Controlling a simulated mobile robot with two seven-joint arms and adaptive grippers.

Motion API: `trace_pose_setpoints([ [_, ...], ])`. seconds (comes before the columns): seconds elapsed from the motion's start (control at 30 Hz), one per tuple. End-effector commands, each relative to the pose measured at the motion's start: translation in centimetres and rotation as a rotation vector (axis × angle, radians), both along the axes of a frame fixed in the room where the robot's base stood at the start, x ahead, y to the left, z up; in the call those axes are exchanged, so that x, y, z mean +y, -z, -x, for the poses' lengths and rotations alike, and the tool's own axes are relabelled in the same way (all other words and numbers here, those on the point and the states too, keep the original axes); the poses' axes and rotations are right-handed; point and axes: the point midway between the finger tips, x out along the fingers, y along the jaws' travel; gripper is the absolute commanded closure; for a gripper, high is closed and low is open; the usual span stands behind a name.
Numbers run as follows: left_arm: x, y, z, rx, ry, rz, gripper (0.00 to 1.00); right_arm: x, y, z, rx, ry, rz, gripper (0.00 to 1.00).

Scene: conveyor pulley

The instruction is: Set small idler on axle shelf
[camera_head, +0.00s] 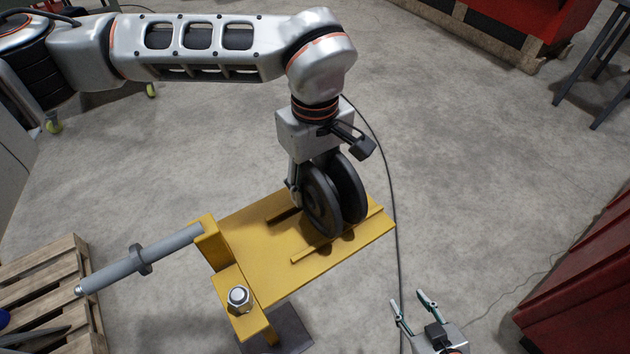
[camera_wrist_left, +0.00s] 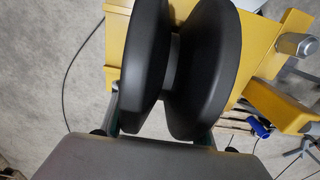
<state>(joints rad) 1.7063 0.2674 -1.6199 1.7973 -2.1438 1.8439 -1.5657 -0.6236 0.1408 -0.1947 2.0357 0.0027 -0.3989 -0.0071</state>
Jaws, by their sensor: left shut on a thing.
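The small idler (camera_head: 322,203) is a black wheel with two flanges and a narrow waist. It stands upright on or just above the yellow axle shelf (camera_head: 250,244), near two low raised strips; I cannot tell whether it rests there. My left gripper (camera_head: 305,182) reaches down from above and is shut on the idler, with its fingers partly hidden by the flanges. The idler also fills the middle of the left wrist view (camera_wrist_left: 150,65). A grey axle (camera_head: 165,256) with a collar sticks out left from the shelf's upright. My right gripper (camera_head: 413,312) is open and empty at the bottom.
A large bolt and nut (camera_head: 238,297) sit on the yellow bracket at the shelf's front left. A wooden pallet (camera_head: 45,285) lies at lower left. A red cabinet (camera_head: 590,270) stands at right. A black cable (camera_head: 398,245) crosses open concrete floor right of the shelf.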

Motion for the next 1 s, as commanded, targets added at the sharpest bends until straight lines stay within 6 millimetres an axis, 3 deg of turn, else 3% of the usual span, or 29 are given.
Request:
trace_pose_setpoints([
  [0.73,-0.06,0.27,-0.05,-0.003,0.0,0.002,0.95,0.02,0.11,0.06,0.001,-0.001,0.0,0.6],
  [0.77,-0.06,0.27,-0.05,-0.003,0.0,0.002,0.53,0.02,0.11,0.06,0.001,-0.001,0.0,0.6],
  [0.8,-0.06,0.27,-0.04,-0.003,0.0,0.002,0.43,0.02,0.11,0.06,0.001,-0.001,0.0,0.6],
  [0.83,-0.06,0.28,-0.04,-0.003,0.0,0.002,0.36,0.02,0.11,0.06,0.001,-0.001,0.0,0.6],
  [1.0,-0.03,0.35,-0.02,-0.001,0.0,0.002,0.36,0.02,0.12,0.06,0.001,0.0,-0.001,0.6],
])
